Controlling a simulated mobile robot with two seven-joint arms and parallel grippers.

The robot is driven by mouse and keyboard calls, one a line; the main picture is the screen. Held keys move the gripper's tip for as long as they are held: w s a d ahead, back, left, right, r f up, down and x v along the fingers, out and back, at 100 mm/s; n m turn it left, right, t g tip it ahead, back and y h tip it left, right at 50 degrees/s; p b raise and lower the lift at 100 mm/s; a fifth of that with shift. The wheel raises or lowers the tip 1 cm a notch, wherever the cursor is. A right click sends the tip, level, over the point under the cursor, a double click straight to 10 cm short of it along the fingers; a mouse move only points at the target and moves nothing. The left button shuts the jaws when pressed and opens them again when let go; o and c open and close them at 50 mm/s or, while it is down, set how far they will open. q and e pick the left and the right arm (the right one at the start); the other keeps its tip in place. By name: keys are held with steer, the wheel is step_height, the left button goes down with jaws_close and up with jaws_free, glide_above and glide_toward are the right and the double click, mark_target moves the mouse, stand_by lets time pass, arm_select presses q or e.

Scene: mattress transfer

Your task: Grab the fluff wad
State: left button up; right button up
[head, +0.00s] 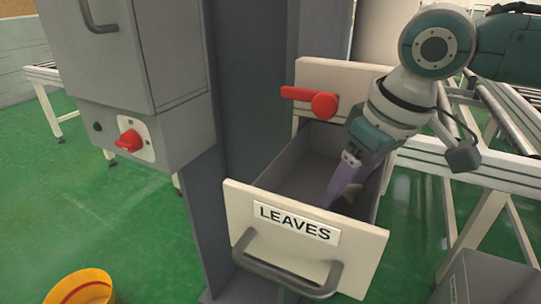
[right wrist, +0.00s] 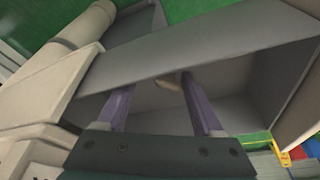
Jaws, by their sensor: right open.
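A small beige lump, probably the fluff wad (right wrist: 168,82), shows in the right wrist view inside the drawer, near the tip of the right-hand finger. It is partly hidden, and I cannot tell whether that finger touches it. My right gripper (right wrist: 156,84) is open, its two purple fingers apart and reaching down into the drawer. In the head view my right gripper (head: 340,185) points down into the open grey drawer, whose cream front (head: 250,213) is labelled LEAVES. My left gripper is not in view.
The drawer's grey side walls stand close around my right fingers. A cream panel with a red handle (head: 324,104) is behind the drawer. A grey cabinet with a red switch (head: 130,141) is at left. A yellow bucket (head: 82,287) stands on the open green floor.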

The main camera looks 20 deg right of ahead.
steer(key=shift+c, duration=0.3)
jaws_close()
